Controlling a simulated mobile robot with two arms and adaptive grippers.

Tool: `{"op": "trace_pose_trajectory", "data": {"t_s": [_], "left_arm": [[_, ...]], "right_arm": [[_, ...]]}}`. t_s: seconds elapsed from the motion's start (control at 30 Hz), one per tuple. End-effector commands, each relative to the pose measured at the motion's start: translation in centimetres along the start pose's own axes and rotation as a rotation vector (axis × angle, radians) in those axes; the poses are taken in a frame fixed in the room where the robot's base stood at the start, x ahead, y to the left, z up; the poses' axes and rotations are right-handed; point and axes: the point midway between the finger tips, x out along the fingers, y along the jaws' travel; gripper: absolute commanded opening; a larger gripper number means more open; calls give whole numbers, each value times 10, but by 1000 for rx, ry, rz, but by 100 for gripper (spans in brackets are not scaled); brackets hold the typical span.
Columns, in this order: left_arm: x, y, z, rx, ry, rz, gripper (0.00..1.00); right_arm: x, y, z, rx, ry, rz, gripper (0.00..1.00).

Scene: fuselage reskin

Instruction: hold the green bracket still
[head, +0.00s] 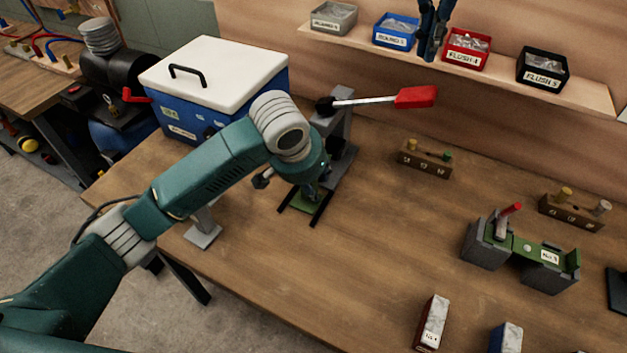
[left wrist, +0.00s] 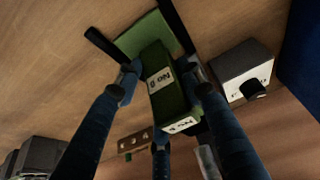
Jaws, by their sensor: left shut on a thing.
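The green bracket (left wrist: 162,75), an upright block with white labels on a flat green base, stands between the fingers of my left gripper (left wrist: 165,85) in the left wrist view. The fingers are shut on its sides. In the head view, part of the green bracket (head: 303,207) shows at the foot of a grey toggle press, between two dark bars. My left gripper (head: 309,192) reaches down onto it and hides most of it. My right gripper (head: 431,42) hangs at the top of the head view, in front of the shelf; its finger gap is unclear.
A red-handled lever (head: 415,97) sticks out from the press beside my left wrist. A blue cooler (head: 215,90) stands behind my left arm. Another green part (head: 530,247) spans two grey blocks on the right. The middle of the wooden table (head: 385,235) is clear.

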Motion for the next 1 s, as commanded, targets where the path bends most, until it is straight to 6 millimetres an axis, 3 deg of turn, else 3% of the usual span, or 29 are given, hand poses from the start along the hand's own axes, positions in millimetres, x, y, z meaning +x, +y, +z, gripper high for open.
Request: {"op": "trace_pose_trajectory", "data": {"t_s": [0.17, 0.2, 0.3, 0.67, 0.77, 1.0], "left_arm": [[5, 2, 7, 0, -18, 5, 0], [5, 2, 7, 0, -18, 5, 44], [4, 2, 6, 0, -15, 4, 61], [-3, 1, 1, 0, -3, 2, 61], [-14, 0, 0, 0, 0, 2, 61], [-64, 0, 0, 2, -1, 2, 61]], "right_arm": [[1, 0, 0, 0, 0, 0, 0], [1, 0, 0, 0, 0, 0, 0], [1, 0, 0, 0, 0, 0, 0], [0, 0, 0, 0, 0, 0, 0], [0, 0, 0, 0, 0, 0, 0], [0, 0, 0, 0, 0, 0, 0]]}}
